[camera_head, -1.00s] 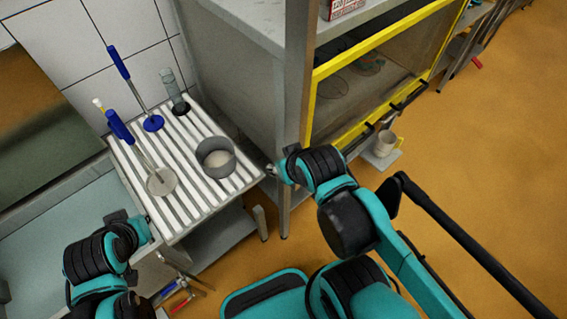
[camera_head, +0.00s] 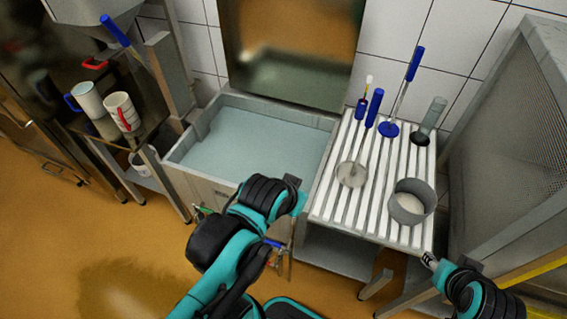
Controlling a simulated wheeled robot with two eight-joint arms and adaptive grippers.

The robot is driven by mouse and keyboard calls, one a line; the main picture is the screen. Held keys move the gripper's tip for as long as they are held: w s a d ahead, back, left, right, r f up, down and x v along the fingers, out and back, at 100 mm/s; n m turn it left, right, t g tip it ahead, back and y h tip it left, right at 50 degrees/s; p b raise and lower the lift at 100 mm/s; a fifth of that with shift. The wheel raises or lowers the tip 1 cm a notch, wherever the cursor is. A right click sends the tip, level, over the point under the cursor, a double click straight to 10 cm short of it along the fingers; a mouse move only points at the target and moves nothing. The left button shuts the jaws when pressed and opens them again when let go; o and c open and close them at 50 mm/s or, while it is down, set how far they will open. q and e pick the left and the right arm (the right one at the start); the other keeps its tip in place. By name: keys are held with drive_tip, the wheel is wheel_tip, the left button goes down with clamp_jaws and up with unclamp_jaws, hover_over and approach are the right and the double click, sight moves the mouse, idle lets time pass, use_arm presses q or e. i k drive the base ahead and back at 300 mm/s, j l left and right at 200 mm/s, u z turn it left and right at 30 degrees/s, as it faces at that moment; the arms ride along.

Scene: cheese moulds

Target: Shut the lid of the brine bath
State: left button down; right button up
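The brine bath (camera_head: 178,178) is a grey rectangular tank left of centre, filled with pale blue-green liquid. Its lid (camera_head: 295,50) is a shiny metal panel standing raised at the back of the tank against the tiled wall; the bath is open. My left gripper (camera_head: 297,186) is near the front right corner of the bath, well away from the lid; its fingers are too small and hidden to read. My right gripper (camera_head: 431,261) is at the lower right, by the front right corner of the slatted drain table; its fingers are unclear too.
The slatted drain table (camera_head: 318,208) right of the bath holds a grey round mould (camera_head: 411,201), blue-handled tools (camera_head: 388,127) and a glass cylinder (camera_head: 430,120). A shelf with mugs (camera_head: 121,112) stands left. A mesh-sided cabinet (camera_head: 510,150) stands right. Floor is open at front left.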

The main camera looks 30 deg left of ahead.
sight(301, 52)
drive_tip(key=u, duration=1.15)
